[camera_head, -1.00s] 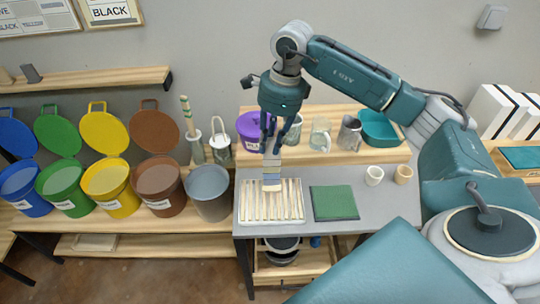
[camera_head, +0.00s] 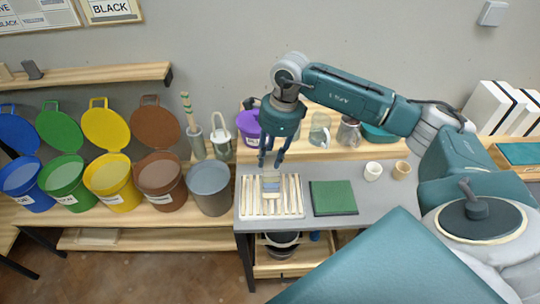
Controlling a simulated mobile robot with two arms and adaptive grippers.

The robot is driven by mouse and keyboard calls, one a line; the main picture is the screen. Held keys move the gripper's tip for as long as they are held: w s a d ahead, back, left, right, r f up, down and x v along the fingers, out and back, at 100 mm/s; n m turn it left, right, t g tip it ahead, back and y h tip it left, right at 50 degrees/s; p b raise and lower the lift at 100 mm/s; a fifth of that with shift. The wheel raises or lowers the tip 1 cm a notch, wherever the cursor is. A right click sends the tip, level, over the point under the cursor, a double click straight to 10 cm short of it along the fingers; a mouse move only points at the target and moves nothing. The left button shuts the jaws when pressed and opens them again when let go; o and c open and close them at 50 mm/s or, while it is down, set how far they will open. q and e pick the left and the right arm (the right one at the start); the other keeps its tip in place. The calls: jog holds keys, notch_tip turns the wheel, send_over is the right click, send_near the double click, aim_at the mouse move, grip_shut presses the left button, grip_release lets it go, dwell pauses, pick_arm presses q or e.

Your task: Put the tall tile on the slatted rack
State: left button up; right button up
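The tall tile (camera_head: 271,187), with a pale upper part, a blue-grey band and a cream lower end, is on the slatted rack (camera_head: 246,207). It looks upright, but its exact lean is hard to tell. The rack is cream with several slats and sits on the grey worktop. My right gripper (camera_head: 272,163) is just above the tile, pointing down, its two dark blue fingers spread with nothing between them. My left gripper is not in view.
A green square tile or mat (camera_head: 334,198) lies right of the rack. Two small cups, white (camera_head: 373,171) and tan (camera_head: 401,170), stand further right. A grey bucket (camera_head: 210,188) is close on the left. A purple tub (camera_head: 248,127) and jars stand behind on a shelf.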

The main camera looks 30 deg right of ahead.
jog(key=shift+o, duration=0.2)
jog(key=shift+r, duration=0.15)
notch_tip(320, 180, up, 12)
jog(key=s+d+b, duration=0.1)
jog(key=b, duration=0.3)
jog(key=shift+d, duration=0.35)
